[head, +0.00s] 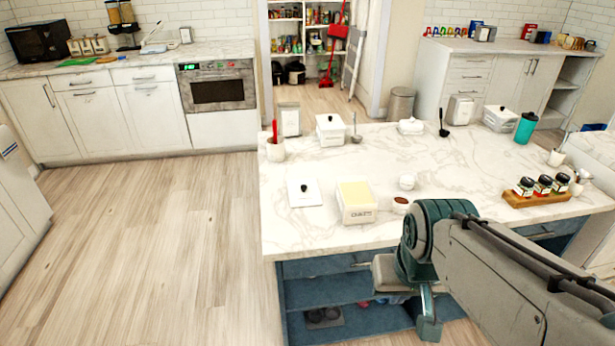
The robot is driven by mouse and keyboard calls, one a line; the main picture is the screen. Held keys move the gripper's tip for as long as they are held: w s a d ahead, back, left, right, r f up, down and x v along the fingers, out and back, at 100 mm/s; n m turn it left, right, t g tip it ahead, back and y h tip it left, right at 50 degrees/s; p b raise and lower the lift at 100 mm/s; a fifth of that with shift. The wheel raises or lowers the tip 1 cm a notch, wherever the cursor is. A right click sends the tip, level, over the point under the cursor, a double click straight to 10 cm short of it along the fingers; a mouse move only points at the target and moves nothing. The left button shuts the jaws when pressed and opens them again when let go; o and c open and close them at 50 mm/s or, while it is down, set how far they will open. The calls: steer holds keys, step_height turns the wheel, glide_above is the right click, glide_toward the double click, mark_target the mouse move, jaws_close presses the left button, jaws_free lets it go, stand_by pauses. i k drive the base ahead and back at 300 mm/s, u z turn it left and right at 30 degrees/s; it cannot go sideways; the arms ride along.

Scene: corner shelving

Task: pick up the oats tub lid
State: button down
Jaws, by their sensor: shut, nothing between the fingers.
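A flat white square lid with a small black knob (304,191) lies on the marble island top, near its left front edge. My arm reaches in from the lower right and bends down in front of the island, right of and nearer than the lid. Nothing covers the lid. I cannot make out any gripper fingers in this view.
A lidded white canister (331,130), a red-handled utensil crock (275,149), a small white jar (407,182) and a small brown-filled bowl (400,205) stand on the island (460,170). A wooden spice rack (537,198) is at right. The floor (150,240) left of the island is clear.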

mark_target(304, 192)
steer(key=u, duration=0.2)
steer(key=k, duration=0.45)
steer(key=u, duration=1.3)
steer(key=i, duration=1.15)
steer(key=z, duration=1.05)
steer(key=i, duration=0.8)
steer(key=z, duration=0.9)
